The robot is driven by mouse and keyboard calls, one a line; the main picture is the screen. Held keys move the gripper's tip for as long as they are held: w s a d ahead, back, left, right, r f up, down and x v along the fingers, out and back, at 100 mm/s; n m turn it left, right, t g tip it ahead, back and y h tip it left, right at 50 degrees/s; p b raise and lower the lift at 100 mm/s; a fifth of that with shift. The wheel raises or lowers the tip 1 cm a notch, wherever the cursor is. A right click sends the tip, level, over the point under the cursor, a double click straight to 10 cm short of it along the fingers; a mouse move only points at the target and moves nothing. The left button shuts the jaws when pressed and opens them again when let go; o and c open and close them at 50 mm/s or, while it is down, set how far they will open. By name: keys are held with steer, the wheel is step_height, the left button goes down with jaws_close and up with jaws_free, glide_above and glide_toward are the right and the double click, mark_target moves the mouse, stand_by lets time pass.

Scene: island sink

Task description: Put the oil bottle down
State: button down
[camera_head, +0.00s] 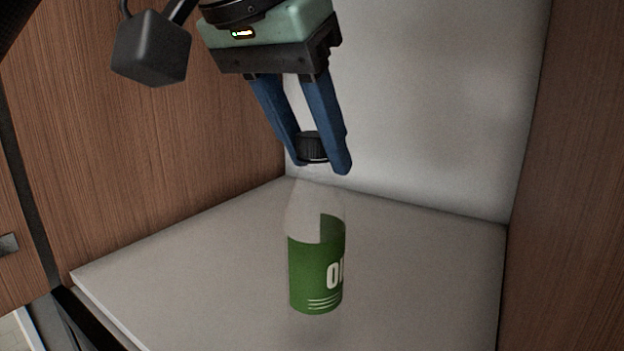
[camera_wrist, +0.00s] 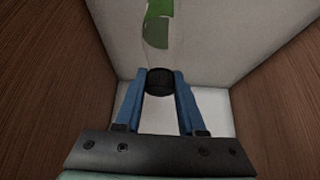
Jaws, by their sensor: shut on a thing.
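The oil bottle (camera_head: 316,255) is clear with a green label and a dark cap. It hangs upright below my gripper (camera_head: 323,165), whose blue fingers are shut on the cap and neck. In the head view its base is over the pale shelf surface (camera_head: 190,262); I cannot tell whether it touches. In the wrist view the black cap (camera_wrist: 159,81) sits between the fingertips of my gripper (camera_wrist: 160,78). Part of the green label (camera_wrist: 157,28) shows beyond it, and the rest of the bottle is faint there.
Wooden side walls stand at left (camera_head: 150,150) and right (camera_head: 565,200), with a pale back wall (camera_head: 440,100) behind. The surface around the bottle is clear on both sides. Its front edge runs at the lower left.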

mark_target(314, 238)
steer(key=shift+f+b, duration=0.35)
steer(key=shift+f, duration=1.4)
steer(key=c, duration=0.5)
jaws_free()
